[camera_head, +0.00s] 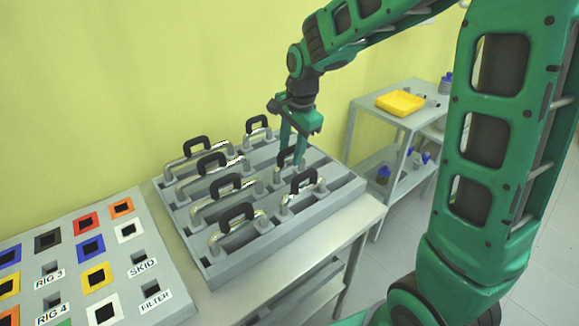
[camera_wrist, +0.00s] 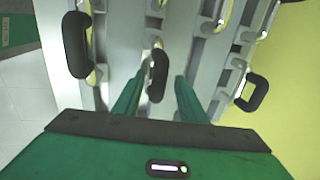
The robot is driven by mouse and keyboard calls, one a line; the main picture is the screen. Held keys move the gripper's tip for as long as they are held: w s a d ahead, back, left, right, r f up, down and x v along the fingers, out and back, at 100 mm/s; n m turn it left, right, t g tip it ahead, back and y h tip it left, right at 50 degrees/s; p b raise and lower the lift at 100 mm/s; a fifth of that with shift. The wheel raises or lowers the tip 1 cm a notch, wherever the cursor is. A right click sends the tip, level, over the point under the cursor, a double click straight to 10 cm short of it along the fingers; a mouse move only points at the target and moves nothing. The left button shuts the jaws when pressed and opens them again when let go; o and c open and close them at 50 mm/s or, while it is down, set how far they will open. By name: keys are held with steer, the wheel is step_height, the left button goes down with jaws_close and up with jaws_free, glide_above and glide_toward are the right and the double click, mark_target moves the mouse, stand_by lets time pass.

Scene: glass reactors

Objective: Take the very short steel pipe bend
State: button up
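Several steel pipe bends with black handles lie in a grey slotted rack (camera_head: 235,255). The middle bend of the right-hand column looks the shortest; its black handle (camera_head: 286,156) shows in the head view, with most of its pipe hidden. In the wrist view this handle (camera_wrist: 158,78) stands upright in the picture's middle. My gripper (camera_head: 292,156) is over that bend, pointing down. In the wrist view its two fingers (camera_wrist: 161,79) are apart, one on each side of the handle, with gaps visible. Nothing looks gripped.
Neighbouring bends stand close, with a front handle (camera_head: 303,181) and a back handle (camera_head: 258,124) in the same column. A panel with coloured square sockets (camera_head: 75,275) lies left. A shelf cart (camera_head: 360,104) with a yellow tray (camera_head: 400,102) stands behind right.

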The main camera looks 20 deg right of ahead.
jaws_close()
stand_by(0.7)
